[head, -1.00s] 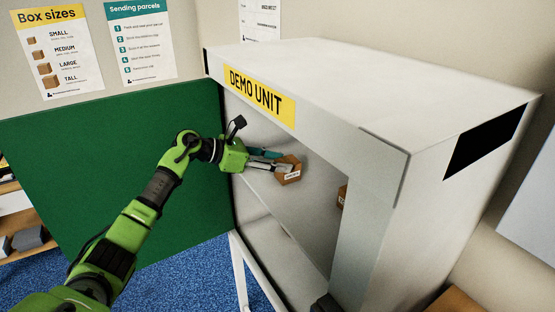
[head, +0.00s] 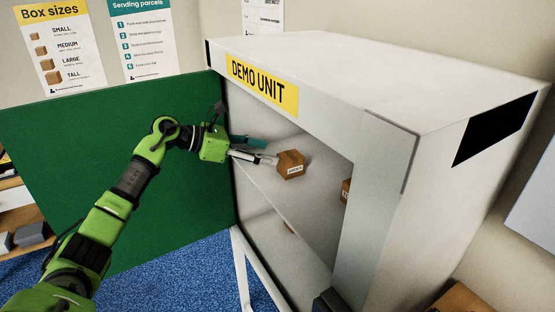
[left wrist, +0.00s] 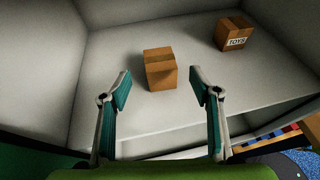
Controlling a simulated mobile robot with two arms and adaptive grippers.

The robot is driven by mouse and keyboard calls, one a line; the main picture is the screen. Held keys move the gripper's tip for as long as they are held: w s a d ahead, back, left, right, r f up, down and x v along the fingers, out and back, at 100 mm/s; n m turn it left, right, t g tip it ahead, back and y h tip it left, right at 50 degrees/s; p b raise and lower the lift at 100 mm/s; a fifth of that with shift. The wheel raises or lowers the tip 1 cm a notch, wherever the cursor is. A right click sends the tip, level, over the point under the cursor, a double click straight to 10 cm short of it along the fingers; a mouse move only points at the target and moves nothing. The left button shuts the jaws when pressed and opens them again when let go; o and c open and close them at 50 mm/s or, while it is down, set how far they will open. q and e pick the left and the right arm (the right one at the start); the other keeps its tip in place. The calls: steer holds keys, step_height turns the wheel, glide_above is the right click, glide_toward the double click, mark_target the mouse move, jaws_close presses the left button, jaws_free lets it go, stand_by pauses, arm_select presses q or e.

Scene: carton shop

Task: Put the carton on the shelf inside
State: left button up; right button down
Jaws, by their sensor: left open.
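In the left wrist view the two teal-padded fingers (left wrist: 161,88) are spread wide, with the carton beyond and between the tips, and no contact shows. My right gripper is not in view.
A second carton marked TOYS (left wrist: 234,34) stands farther right on the shelf; its edge shows by the unit's right front post (head: 376,195). A green door or panel (head: 100,170) is at the left.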

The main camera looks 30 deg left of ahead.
arm_select(q)
steer(key=b+v, duration=0.2)
steer(key=v, duration=0.4)
steer(key=shift+s+r, duration=0.2)
steer(key=shift+s, duration=0.1)
steer(key=shift+a, duration=0.1)
